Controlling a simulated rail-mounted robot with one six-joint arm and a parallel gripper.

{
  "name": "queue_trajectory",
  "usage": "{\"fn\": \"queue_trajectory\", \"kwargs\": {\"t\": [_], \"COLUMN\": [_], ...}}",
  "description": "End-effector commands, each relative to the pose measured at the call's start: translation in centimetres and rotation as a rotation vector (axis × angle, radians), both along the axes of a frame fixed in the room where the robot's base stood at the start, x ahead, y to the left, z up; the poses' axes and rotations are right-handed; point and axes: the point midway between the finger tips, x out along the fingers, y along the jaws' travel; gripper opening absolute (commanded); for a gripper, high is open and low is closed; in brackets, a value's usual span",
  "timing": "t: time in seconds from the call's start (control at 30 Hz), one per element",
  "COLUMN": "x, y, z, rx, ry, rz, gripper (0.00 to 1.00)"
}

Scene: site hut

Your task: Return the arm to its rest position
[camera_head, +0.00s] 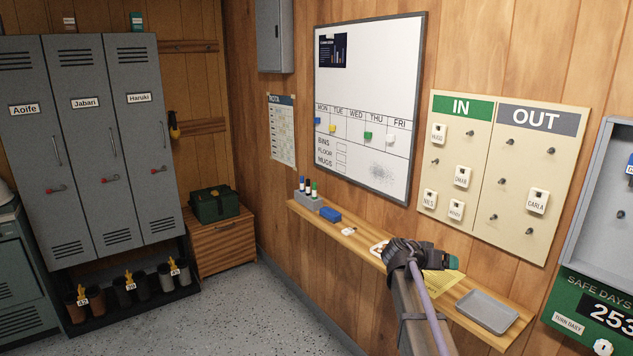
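My arm reaches up from the bottom of the head view, with a purple cable along it. It ends over the wooden shelf (345,235) below the whiteboard (350,90). My gripper (452,262) points right, beside the wall and in front of the shelf in the picture. Its fingers are small and dark, with a greenish part at the tip. I cannot tell whether they are open or shut, or whether they hold anything.
A yellow paper (440,284) and a grey tray (487,311) lie near my gripper on the shelf. A blue eraser (330,214) and markers (308,188) stand further left. The IN/OUT board (490,205) hangs above. Grey lockers (85,150) stand at left; the floor (240,310) between is clear.

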Motion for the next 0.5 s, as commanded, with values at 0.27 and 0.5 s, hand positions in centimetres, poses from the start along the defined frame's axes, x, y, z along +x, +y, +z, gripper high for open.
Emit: {"fn": "queue_trajectory", "kwargs": {"t": [0.27,0.5], "x": [-21.4,-29.7], "y": [14.0,20.7], "z": [-9.1,-9.8], "rx": [0.651,0.892], "ry": [0.663,0.732], "rz": [0.4,0.591], "gripper": [0.8,0.8]}}
